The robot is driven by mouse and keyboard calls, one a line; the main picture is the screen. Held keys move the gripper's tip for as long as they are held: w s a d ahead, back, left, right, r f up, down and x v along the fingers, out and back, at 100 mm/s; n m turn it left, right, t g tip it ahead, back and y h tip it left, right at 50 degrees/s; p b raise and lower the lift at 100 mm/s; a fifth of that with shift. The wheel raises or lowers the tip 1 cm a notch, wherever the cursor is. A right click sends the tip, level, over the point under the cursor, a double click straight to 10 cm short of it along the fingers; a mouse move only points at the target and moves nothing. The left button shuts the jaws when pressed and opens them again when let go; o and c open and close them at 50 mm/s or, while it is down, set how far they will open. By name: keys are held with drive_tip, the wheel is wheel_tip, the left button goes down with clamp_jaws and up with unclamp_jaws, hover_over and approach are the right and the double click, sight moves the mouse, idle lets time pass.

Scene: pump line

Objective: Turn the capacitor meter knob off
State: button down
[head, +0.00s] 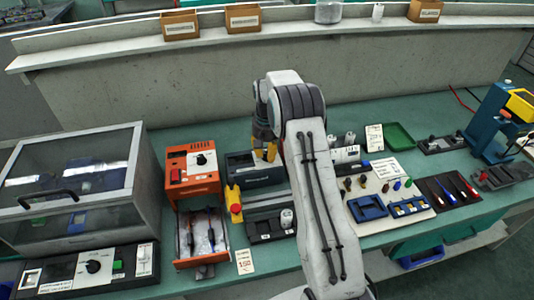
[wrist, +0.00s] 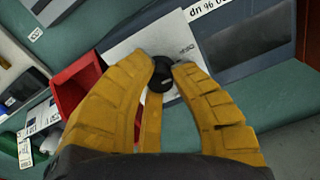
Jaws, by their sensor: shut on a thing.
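The capacitor meter appears as a dark box (head: 240,168) on the green bench in the head view. In the wrist view its pale panel (wrist: 140,45) lies beside a dark window (wrist: 245,45). The black knob (wrist: 161,80) on the pale panel sits between my yellow fingertips. My gripper (head: 265,152), also in the wrist view (wrist: 167,70), is shut on the knob from above. The fingers partly cover the knob, and its pointer position cannot be made out. In the head view my gripper and arm hide the knob.
An orange unit (head: 180,160) with an open drawer stands left of the meter, with a yellow-and-red stop button (head: 235,208) nearby. My arm hides part of the bench. A white board (head: 385,212) with tools lies to the right. A red bin (wrist: 75,85) is close beside my fingers.

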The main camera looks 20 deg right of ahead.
sight(267, 152)
drive_tip(key=c, duration=1)
unclamp_jaws()
drive_tip(key=shift+w, duration=0.1)
drive_tip(key=shift+c, duration=0.2)
wheel_tip(267, 152, up, 12)
